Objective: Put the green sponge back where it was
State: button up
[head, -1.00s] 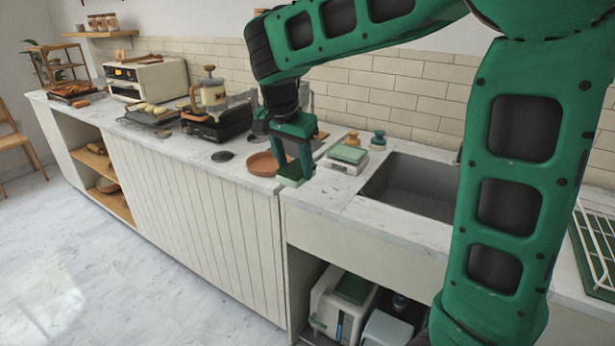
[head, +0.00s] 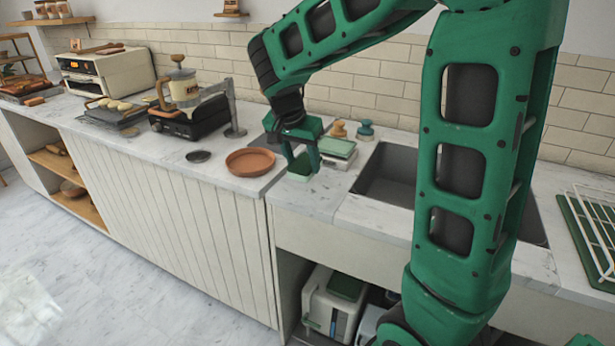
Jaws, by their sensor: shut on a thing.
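The green sponge (head: 300,169) is between the fingers of my gripper (head: 301,166). My gripper is shut on it and points down, low over the front part of the marble counter, between the terracotta dish and the scale. I cannot tell whether the sponge touches the counter. The terracotta dish (head: 250,166) lies on the counter just left of the gripper and looks empty.
A scale (head: 337,158) with a green top stands right of the gripper, with two tampers (head: 364,131) behind it. The sink (head: 388,180) is further right, partly hidden by my arm. A dark disc (head: 198,156) and a French press (head: 183,88) are left.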

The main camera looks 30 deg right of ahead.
aim_at(310, 176)
jog(key=shift+s+d+f, duration=0.1)
jog(key=shift+d+f, duration=0.25)
jog(key=shift+d, duration=0.2)
jog(key=shift+d+f, duration=0.35)
jog(key=shift+d, duration=0.2)
jog(key=shift+f, duration=1.95)
jog(key=o, duration=1.1)
